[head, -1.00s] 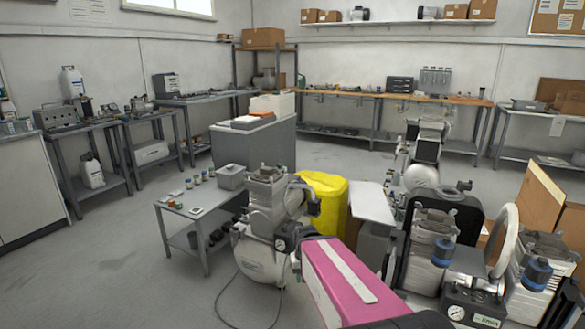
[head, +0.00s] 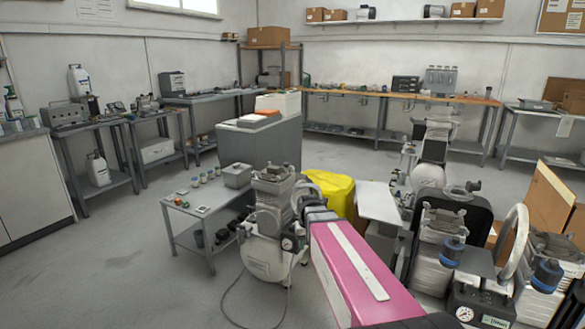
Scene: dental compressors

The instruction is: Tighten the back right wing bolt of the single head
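A compressor with one grey finned head (head: 272,183) on a pale rounded tank (head: 266,258) stands on the floor near the middle of the head view. Its wing bolts are too small to make out. My pink arm link (head: 352,270) with a white stripe reaches up from the bottom edge to just right of this compressor. Grey parts at the link's far end overlap the compressor's right side, and I cannot tell whether they touch. My gripper's fingers do not show. Another compressor with a single upright body (head: 430,150) stands farther back on the right.
A low grey table (head: 180,218) with small jars stands left of the compressor. A yellow cover (head: 336,190) lies behind my arm. Larger compressor units (head: 440,240) with a white hose loop (head: 512,242) crowd the right. The floor at front left is clear.

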